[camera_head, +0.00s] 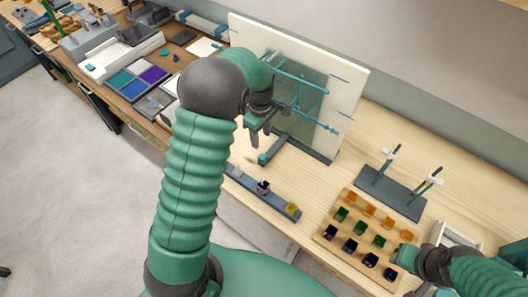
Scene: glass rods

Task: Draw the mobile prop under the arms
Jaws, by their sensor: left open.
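A white upright board (348,92) with a dark green panel (308,92) stands on the wooden bench. Teal rods, the arms (300,75), reach across its front at several heights. A dark bar with a teal end (270,152) sticks out low in front of the board; I cannot tell for sure whether it is the mobile prop. My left gripper (261,134) is open in front of the board's left part, above and beside that bar, and hides part of the rods. No object shows between its fingers. My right gripper (408,256) is at the lower right, its fingers not clearly visible.
A wooden block (328,232) holds rows of orange, green and dark pieces, close to my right gripper. A grey stand with two posts (390,190) is behind it. A dark strip (240,178) with small blocks lies along the front edge. Colored trays (135,82) stand at left.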

